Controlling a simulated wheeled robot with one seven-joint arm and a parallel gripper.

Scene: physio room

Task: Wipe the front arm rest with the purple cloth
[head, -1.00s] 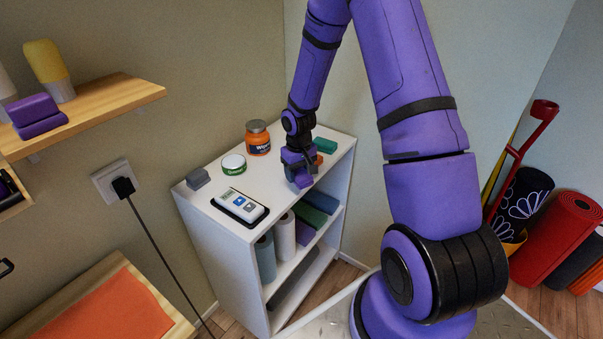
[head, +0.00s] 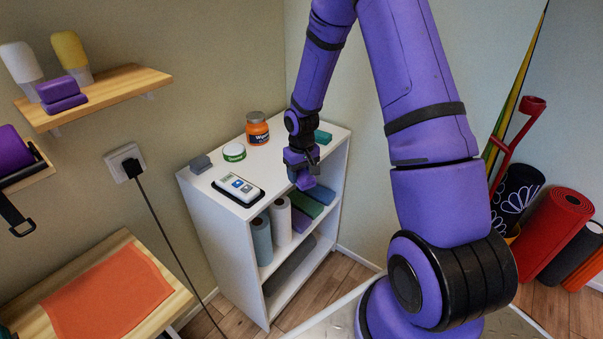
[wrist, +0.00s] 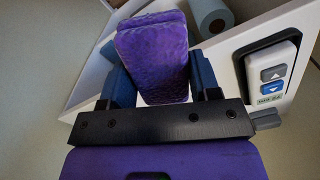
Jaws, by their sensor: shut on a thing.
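The purple cloth (wrist: 155,60) is a thick folded pad between the two blue fingers of my gripper (wrist: 160,85) in the wrist view. In the head view my gripper (head: 301,165) is shut on it near the right front edge of the white shelf unit's top. The cloth (head: 307,182) shows small below the fingers there. It appears clear of the shelf top. I cannot make out the front arm rest in either view.
A wooden table (head: 118,250) stands at lower left. Rolled mats (head: 553,235) stand at right.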

